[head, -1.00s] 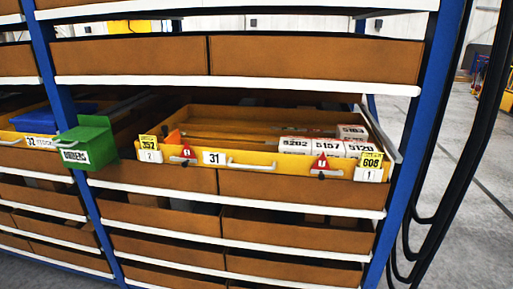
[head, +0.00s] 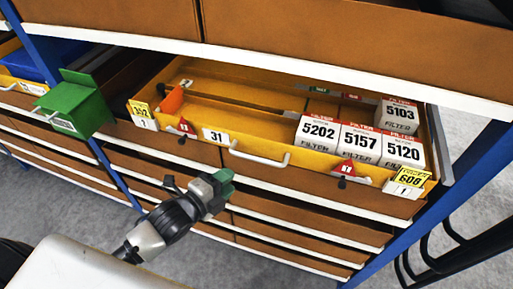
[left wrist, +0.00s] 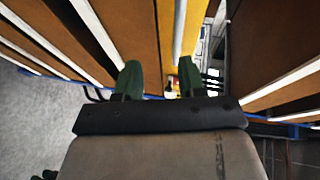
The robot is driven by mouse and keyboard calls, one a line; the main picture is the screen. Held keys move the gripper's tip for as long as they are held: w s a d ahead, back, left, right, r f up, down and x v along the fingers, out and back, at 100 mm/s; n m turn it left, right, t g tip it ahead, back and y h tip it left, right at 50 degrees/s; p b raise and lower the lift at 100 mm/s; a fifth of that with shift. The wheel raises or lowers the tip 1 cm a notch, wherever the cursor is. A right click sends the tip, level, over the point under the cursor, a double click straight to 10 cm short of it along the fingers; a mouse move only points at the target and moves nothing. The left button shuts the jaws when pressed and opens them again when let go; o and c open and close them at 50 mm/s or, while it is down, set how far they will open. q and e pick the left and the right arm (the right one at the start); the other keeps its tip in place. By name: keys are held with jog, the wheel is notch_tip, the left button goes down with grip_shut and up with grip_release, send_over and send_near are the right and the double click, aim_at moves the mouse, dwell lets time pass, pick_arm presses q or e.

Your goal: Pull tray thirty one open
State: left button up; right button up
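Tray thirty one (head: 310,172) is a yellow tray with a white "31" label (head: 215,136) and a pale bar handle (head: 258,158) on its front. It stands partly out of the rack, so its inside shows. White filter boxes (head: 360,142) stand at its right end and an orange piece (head: 172,99) at its left. My left gripper (head: 222,182), with green fingertips, is below and left of the handle, apart from it. In the left wrist view its two fingers (left wrist: 159,80) are spread with nothing between them. My right gripper is not in view.
A green bin (head: 75,105) hangs at the rack's blue post, left of the tray. Red tags (head: 343,170) hang on the tray front. Brown-fronted shelves (head: 290,205) lie below. Grey floor (head: 75,205) in front is clear.

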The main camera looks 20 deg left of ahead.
aim_at(256, 157)
pick_arm(q)
jog(key=shift+m+h, duration=0.4)
jog(key=shift+m, duration=0.1)
jog(key=w+d+p, duration=0.1)
jog(key=w, duration=0.2)
jog(key=w+d, duration=0.2)
jog(key=w+d+p, duration=0.1)
jog(key=w, duration=0.2)
jog(key=shift+w+d+r+p, duration=0.35)
jog(key=shift+d+r, duration=0.05)
jog(key=shift+w+d+f, duration=0.2)
jog(key=shift+w, duration=0.15)
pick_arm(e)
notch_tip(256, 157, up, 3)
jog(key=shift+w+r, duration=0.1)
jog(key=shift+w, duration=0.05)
pick_arm(q)
grip_shut()
